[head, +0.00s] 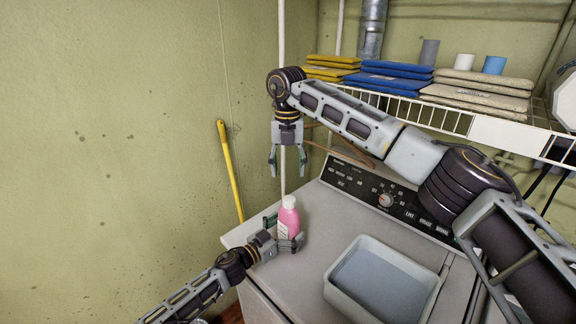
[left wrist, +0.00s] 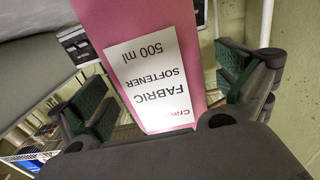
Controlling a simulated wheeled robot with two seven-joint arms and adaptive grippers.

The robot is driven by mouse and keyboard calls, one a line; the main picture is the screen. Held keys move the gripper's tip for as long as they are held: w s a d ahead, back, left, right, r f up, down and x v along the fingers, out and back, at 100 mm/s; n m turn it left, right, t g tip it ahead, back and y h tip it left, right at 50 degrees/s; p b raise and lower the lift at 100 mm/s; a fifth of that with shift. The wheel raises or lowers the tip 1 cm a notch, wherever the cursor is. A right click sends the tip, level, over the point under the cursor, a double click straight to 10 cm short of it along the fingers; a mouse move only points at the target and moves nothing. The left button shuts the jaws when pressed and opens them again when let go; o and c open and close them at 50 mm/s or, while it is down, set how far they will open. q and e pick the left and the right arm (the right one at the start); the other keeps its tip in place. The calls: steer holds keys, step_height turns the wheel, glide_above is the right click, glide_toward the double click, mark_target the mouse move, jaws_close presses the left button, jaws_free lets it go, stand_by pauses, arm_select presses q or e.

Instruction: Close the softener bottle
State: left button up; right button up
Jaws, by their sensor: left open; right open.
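The pink softener bottle (head: 287,224) stands upright on the washer top near its left edge, with a white cap (head: 289,201) at its top. How firmly the cap is seated cannot be told. My left gripper (head: 284,232) is open, with its fingers on either side of the bottle. In the left wrist view the bottle (left wrist: 190,50) stands between the green finger pads, its white label upside down. The cap is out of that view. My right gripper (head: 287,164) is open and empty, pointing down above the cap with a gap between.
The grey washer (head: 327,215) has a control panel (head: 385,199) at its back. A pale basin (head: 355,300) sits on the right. A yellow pole (head: 230,170) leans on the wall. A wire shelf (head: 445,118) with folded cloths is behind my right arm.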

arm_select(q)
steer(key=shift+v, duration=5.75)
